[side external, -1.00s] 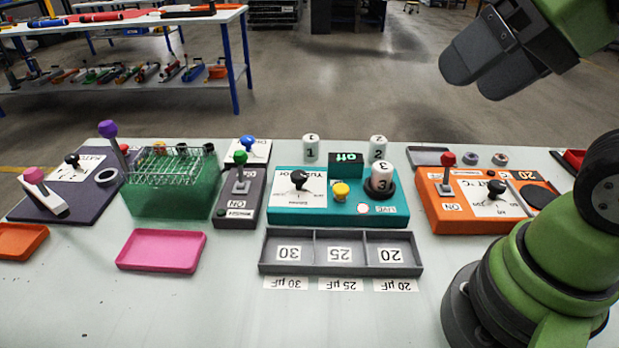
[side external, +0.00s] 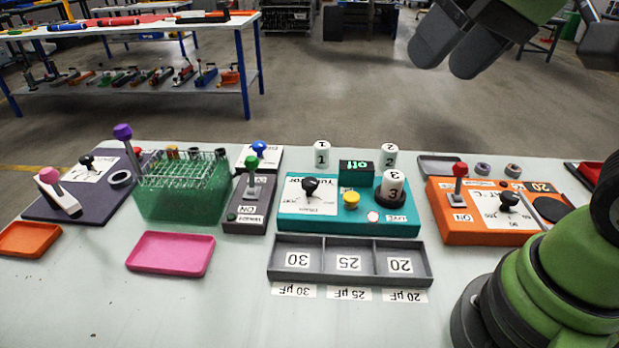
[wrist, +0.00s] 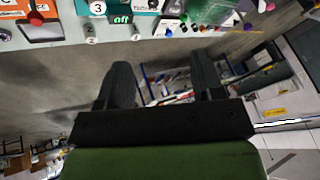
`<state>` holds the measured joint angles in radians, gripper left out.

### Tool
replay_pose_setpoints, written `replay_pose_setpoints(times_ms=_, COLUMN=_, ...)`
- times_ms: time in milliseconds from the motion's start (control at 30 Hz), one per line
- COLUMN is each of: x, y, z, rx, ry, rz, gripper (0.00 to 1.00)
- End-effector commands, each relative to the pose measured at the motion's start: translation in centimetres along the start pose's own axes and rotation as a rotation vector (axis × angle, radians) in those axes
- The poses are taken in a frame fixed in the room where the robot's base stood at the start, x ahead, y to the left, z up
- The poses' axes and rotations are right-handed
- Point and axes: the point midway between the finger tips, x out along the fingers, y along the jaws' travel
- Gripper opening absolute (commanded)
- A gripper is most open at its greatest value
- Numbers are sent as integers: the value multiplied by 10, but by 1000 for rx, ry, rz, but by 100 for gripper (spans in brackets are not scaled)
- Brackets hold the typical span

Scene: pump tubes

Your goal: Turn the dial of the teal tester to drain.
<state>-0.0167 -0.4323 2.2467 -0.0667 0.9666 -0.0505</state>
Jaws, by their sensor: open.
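The teal tester (side external: 329,223) sits on the table in the middle of the side view. Its black dial (side external: 311,189) stands on a white label at the tester's left; the label's words are too small to read. A yellow button (side external: 351,199) and a small display reading "off" (side external: 356,171) are on it. Capacitor 3 (side external: 392,188) stands upright in the black socket at its right. My gripper (side external: 458,55) is open and empty, high above and behind the table at the upper right. In the wrist view my gripper (wrist: 163,85) has its fingers apart, with the tester's display (wrist: 121,20) near the top edge.
Capacitors 1 (side external: 322,155) and 2 (side external: 389,156) stand behind the tester. A grey three-part tray (side external: 350,279) lies in front. An orange device (side external: 480,235) is to the right; a grey switch box (side external: 248,216) and green rack (side external: 180,200) are left.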

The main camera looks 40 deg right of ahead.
Motion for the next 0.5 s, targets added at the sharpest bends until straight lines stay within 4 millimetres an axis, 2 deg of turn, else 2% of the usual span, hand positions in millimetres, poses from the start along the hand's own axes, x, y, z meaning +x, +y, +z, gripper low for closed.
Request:
replay_pose_setpoints(times_ms=33, x=10, y=-4, z=-16, rx=-17, ry=-40, rz=19, gripper=61)
replay_pose_setpoints(times_ms=200, x=51, y=-13, z=-59, rx=-84, ry=-151, rz=74, gripper=61)
replay_pose_setpoints(times_ms=367, x=105, y=-16, z=-88, rx=-144, ry=-255, rz=124, gripper=61)
replay_pose_setpoints(times_ms=500, x=161, y=-14, z=-102, rx=-198, ry=-345, rz=165, gripper=61)
